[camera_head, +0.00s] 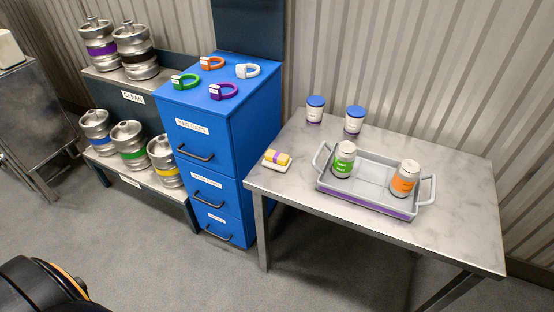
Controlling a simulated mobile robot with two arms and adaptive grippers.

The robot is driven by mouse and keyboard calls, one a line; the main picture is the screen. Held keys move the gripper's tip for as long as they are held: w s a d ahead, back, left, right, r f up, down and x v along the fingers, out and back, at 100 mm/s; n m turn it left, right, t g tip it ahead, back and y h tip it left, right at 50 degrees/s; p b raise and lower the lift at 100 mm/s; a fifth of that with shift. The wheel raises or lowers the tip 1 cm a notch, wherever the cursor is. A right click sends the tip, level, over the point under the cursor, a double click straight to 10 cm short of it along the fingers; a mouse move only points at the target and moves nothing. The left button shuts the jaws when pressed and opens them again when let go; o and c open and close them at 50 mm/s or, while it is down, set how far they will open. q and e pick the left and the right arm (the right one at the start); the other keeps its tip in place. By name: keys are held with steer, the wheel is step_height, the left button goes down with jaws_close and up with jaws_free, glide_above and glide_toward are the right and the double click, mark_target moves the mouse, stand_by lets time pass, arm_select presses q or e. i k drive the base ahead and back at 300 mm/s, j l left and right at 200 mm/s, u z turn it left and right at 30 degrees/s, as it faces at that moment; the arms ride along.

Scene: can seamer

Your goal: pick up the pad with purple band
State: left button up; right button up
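The pad with the purple band (278,157) is a small yellow block with a purple stripe. It lies on a small white dish (275,167) at the left end of the marble-topped table (427,231). It is left of the grey tray and apart from it. Neither of my grippers shows in the head view. A dark rounded part with an orange edge, at the lower left, looks like part of my own body.
A grey tray (365,196) holds a green-labelled can (343,160) and an orange-labelled can (405,178). Two blue-lidded cups (315,110) (354,120) stand behind it. A blue cabinet (210,130) adjoins the table's left side. The table's front right is clear.

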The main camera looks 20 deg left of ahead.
mark_target(275, 160)
steer(key=z, duration=2.1)
steer(key=u, duration=2.85)
steer(key=i+l+u, duration=0.15)
steer(key=l+u, duration=0.45)
steer(key=i+l+u, duration=0.1)
steer(key=l+u, duration=0.25)
steer(key=l, duration=0.1)
